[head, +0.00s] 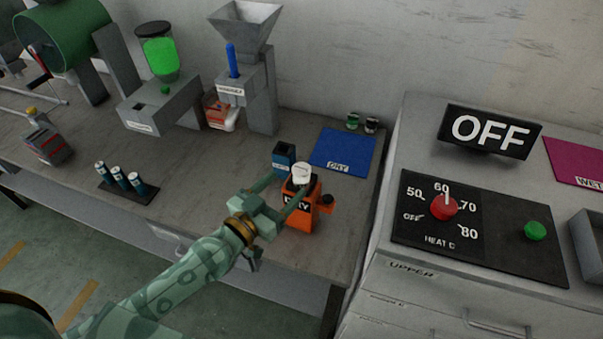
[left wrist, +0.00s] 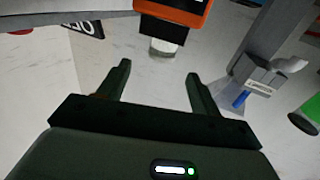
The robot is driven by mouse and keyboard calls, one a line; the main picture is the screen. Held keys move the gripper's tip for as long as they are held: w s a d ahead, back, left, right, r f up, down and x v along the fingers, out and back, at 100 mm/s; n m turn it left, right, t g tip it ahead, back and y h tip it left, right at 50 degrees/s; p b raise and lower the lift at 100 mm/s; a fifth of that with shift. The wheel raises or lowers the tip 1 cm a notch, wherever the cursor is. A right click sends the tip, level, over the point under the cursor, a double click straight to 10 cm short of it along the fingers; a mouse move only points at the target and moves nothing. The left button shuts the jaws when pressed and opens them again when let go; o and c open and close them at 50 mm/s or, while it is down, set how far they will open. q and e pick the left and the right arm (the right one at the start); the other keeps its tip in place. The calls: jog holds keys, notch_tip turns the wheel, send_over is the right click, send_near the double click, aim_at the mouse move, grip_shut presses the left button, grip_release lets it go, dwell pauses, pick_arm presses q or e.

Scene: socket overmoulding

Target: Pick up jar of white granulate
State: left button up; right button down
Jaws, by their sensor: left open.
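A white-topped jar (head: 302,173) sits in the black top of the orange unit marked DRY (head: 303,217). It seems to be the jar of white granulate, though its contents cannot be made out. In the left wrist view the picture is turned over, and the pale jar (left wrist: 163,47) shows below the unit's black part, just ahead of the fingers. My left gripper (head: 292,184) is open and empty, with its fingertips close to the jar on either side; I cannot tell whether they touch. The gripper also shows in the left wrist view (left wrist: 158,74). My right gripper is out of view.
A blue container (head: 284,157) stands close behind the left fingers. A blue DRY mat (head: 343,150) lies behind, with two small jars (head: 352,121) at its back. A grey cabinet (head: 392,257) is at right.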

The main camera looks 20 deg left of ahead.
aim_at(307, 165)
pick_arm(q)
jog(key=x, duration=0.6)
jog(key=f+x, duration=0.1)
jog(key=x, duration=0.2)
jog(key=shift+w+b, duration=0.15)
jog(key=shift+b, duration=0.25)
jog(key=shift+a, duration=0.1)
jog(key=shift+r, duration=0.1)
jog(key=shift+c, duration=0.2)
jog(key=c, duration=1)
